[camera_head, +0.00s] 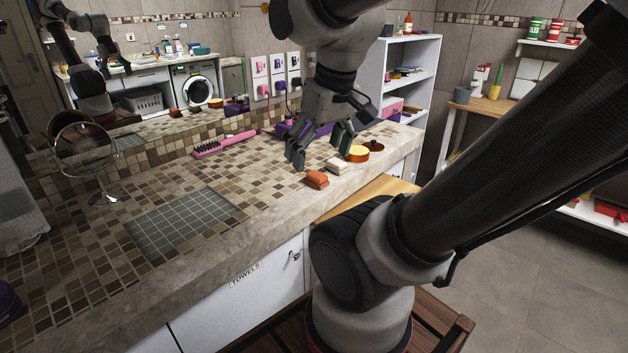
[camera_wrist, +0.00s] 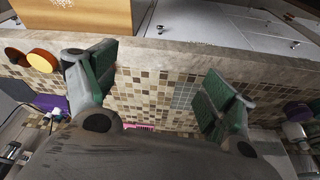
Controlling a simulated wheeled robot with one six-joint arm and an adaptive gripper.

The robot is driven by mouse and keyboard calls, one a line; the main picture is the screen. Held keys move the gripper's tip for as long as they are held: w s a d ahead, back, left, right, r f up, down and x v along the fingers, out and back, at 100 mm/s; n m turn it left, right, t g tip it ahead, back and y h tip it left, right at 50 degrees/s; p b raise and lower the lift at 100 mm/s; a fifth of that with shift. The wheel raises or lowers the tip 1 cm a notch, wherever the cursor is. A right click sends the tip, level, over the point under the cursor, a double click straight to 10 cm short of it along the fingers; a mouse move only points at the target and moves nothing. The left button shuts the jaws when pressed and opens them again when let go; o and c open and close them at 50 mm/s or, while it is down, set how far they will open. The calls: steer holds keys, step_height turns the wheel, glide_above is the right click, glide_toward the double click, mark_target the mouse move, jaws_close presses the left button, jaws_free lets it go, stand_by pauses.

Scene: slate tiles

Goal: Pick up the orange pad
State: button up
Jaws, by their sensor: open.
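The orange pad (camera_head: 317,179) lies near the front edge of the tiled counter (camera_head: 278,166), right of its middle. It is a small block-like pad. My gripper (camera_head: 320,151) is open and empty, pointing down above the counter, just behind and above the pad in the head view. In the wrist view my gripper (camera_wrist: 156,87) shows two green-padded fingers wide apart with bare tiles between them.
A cream pad (camera_head: 337,167) lies close right of the orange pad. Beyond it are a round orange-topped tin (camera_head: 358,154) and a brown round dish (camera_head: 374,147). A pink brush (camera_head: 224,144) lies at the back. A grey grid mat (camera_head: 183,222) lies left, with clear tiles around it.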

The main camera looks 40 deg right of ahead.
steer(key=m+g, duration=0.4)
steer(key=m, duration=0.7)
glide_above(317, 174)
steer(key=s, duration=0.3)
steer(key=shift+y, duration=0.3)
steer(key=f, duration=1.2)
steer(key=shift+s+a+f, duration=0.15)
steer(key=shift+a+f, duration=0.1)
steer(key=shift+a, duration=0.15)
steer(key=w+m, duration=0.1)
steer(key=w+d+r+m, duration=0.1)
steer(key=m, duration=0.1)
steer(key=shift+w+r+t, duration=0.1)
steer(key=shift+w+t, duration=0.15)
steer(key=shift+t, duration=0.15)
steer(key=shift+w+m, duration=0.15)
steer(key=shift+m, duration=0.35)
steer(key=shift+f+m, duration=0.2)
steer(key=shift+m, duration=0.1)
steer(key=shift+f, duration=0.4)
steer(key=f, duration=0.6)
steer(key=shift+w+a+f, duration=0.15)
steer(key=shift+w+f, duration=0.05)
steer(key=shift+f, duration=0.15)
